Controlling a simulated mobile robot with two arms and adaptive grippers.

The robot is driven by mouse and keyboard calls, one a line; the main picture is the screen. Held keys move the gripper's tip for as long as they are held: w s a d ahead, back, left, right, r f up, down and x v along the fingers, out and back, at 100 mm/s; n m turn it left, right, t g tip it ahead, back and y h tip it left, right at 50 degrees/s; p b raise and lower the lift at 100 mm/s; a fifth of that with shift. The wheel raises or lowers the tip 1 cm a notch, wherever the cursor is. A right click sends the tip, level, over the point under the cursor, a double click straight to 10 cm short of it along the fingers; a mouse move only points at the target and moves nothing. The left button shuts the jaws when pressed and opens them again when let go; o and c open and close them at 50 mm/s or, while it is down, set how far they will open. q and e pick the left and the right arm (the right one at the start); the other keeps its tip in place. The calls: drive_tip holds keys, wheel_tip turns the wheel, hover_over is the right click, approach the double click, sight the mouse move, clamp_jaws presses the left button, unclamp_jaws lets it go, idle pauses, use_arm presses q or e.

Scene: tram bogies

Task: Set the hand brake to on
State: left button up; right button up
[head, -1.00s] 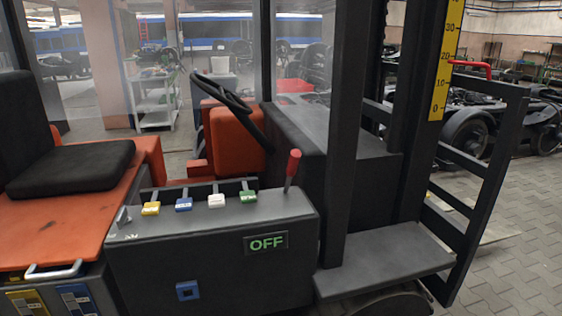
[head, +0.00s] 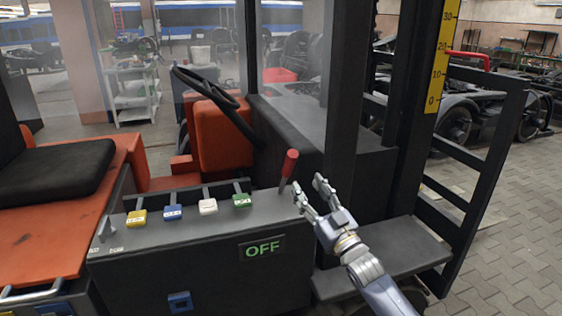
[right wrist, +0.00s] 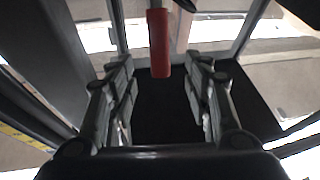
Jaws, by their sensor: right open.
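The hand brake lever with a red grip (head: 290,163) stands up from the right end of the grey console (head: 200,240). The console's label (head: 262,248) reads OFF in green. My right gripper (head: 311,188) is open just to the right of the lever, its fingers pointing toward it. In the right wrist view the red grip (right wrist: 159,43) shows ahead, in line with the gap between the open fingers (right wrist: 160,95). The fingers do not close on it. My left gripper is not in view.
Yellow, blue, white and green-topped small levers (head: 242,200) line the console left of the brake. A black steering wheel (head: 205,88) is behind. The dark mast (head: 405,120) and black side frame (head: 480,170) stand at the right. A seat (head: 60,170) is at the left.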

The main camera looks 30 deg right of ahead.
sight(293, 166)
drive_tip(key=p+x, duration=0.2)
drive_tip(key=x, duration=0.8)
drive_tip(key=shift+w+d+f, duration=0.1)
drive_tip(key=shift+w, duration=0.1)
clamp_jaws()
